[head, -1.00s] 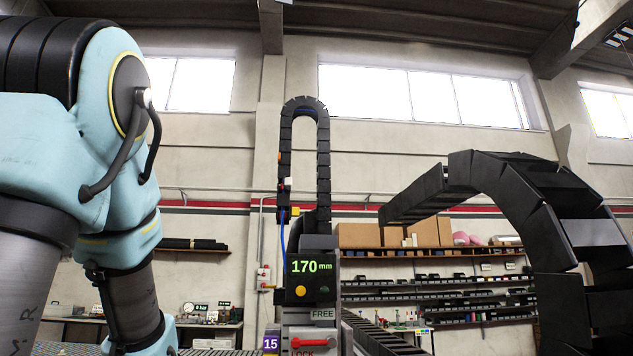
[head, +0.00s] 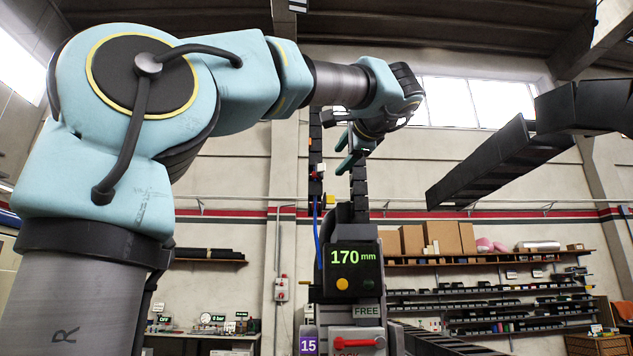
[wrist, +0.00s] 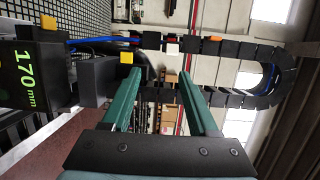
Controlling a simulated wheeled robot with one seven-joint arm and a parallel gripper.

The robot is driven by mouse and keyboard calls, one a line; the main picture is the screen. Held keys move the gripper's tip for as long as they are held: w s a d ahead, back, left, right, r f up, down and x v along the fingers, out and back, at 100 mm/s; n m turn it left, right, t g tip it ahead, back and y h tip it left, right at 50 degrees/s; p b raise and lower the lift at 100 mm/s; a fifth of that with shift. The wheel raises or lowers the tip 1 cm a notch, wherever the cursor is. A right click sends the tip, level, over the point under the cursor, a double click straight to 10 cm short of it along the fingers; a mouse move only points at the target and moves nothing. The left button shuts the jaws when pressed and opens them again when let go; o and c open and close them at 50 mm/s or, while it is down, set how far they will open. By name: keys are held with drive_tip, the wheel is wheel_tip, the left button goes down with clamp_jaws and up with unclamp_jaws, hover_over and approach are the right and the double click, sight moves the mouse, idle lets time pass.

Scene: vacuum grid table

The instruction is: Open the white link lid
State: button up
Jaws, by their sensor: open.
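My gripper (head: 343,152) is open and empty in front of the upright cable chain, with its green fingers pointing down and left. In the wrist view the two fingers (wrist: 162,78) stand apart, pointing toward the chain (wrist: 222,47). In the head view the white piece (head: 318,168) is small, left of my gripper. My arm hides the chain's upper loop.
Below the chain stands a carriage with a 170 mm display (head: 352,257), a FREE label and a red lever (head: 366,342). A yellow block (head: 331,200) sits above it. Shelves with cardboard boxes (head: 455,238) line the back wall.

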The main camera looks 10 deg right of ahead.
sight(324, 167)
drive_tip(key=w+a+p, duration=0.1)
drive_tip(key=w+p, duration=0.1)
drive_tip(key=w, duration=0.1)
drive_tip(key=w+r+p, duration=0.1)
drive_tip(key=w, duration=0.2)
drive_tip(key=w+a+r+p, duration=0.1)
drive_tip(key=w+p, duration=0.1)
drive_tip(key=w, duration=0.1)
drive_tip(key=shift+w+a+p, duration=0.35)
drive_tip(key=shift+w+a+f, duration=0.1)
drive_tip(key=shift+w+a, duration=0.05)
drive_tip(key=shift+w, duration=0.35)
clamp_jaws()
